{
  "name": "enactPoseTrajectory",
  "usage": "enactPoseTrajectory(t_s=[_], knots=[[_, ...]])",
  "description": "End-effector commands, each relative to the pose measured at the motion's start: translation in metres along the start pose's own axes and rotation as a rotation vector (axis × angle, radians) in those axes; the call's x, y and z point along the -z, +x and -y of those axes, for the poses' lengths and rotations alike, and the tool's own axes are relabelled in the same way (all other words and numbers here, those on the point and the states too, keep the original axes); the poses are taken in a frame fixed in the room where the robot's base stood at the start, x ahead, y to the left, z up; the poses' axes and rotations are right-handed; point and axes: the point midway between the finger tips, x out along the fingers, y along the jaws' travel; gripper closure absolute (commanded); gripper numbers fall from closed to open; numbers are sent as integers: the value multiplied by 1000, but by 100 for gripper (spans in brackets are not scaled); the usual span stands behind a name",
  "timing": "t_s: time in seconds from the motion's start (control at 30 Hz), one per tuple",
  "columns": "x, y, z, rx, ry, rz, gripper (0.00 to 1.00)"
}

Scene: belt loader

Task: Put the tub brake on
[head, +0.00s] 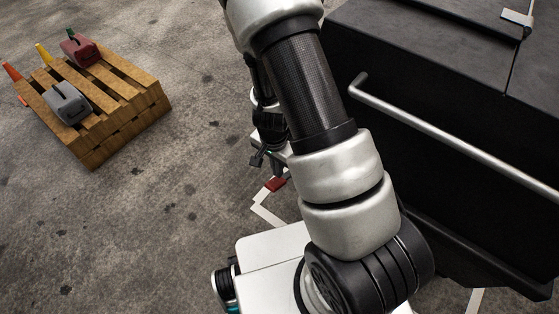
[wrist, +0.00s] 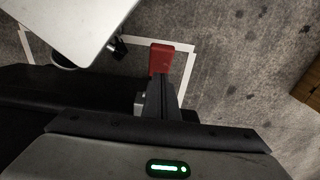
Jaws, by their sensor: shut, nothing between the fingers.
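The black tub (head: 450,75) fills the right of the head view, with a silver handle rail along its side. Its dark side also shows at the left of the wrist view (wrist: 40,90). A small red pedal (head: 276,184), seemingly the tub brake, sits low beside the tub, near the floor. In the wrist view the red pedal (wrist: 172,56) is just beyond my fingers. My gripper (wrist: 161,80) is shut and empty, its tips close to the pedal; I cannot tell whether they touch. In the head view my gripper (head: 257,160) is partly hidden behind my arm.
A wooden pallet (head: 125,115) at the left carries a grey case (head: 68,103), a dark red case (head: 79,48) and small orange and yellow items. White lines (head: 264,212) mark the floor by the tub. The concrete floor between pallet and tub is clear.

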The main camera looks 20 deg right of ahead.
Motion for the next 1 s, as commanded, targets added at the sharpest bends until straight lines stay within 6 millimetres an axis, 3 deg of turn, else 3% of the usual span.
enactPoseTrajectory(t_s=[0.17, 1.0], knots=[[-7, 12, 0, -1, 1, 0, 100], [-21, 24, 0, -2, -4, -90, 100]])
